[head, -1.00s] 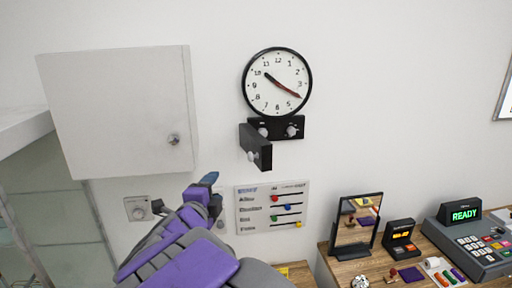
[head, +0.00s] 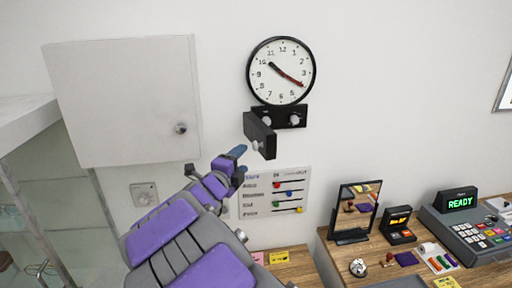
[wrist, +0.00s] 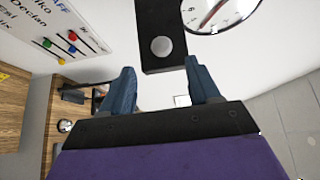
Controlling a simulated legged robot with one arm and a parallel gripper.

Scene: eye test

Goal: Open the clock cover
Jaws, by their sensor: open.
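The round clock (head: 281,70) with a black rim hangs on the wall; part of it shows in the wrist view (wrist: 222,8). Below it is a black box (head: 291,117) with knobs on its front. The black clock cover (head: 259,136) stands out from the box's left side, swung away from the wall, with a pale round knob on it. In the wrist view, the cover (wrist: 162,20) and its knob (wrist: 162,47) lie just beyond my fingertips. My gripper (head: 240,163) is open and empty, below and left of the cover, with no contact visible.
A white wall cabinet (head: 125,100) with a round knob is at left. A sign with coloured sliders (head: 275,192) is on the wall below the cover. A wooden desk at right holds a mirror (head: 355,210) and a register (head: 468,222).

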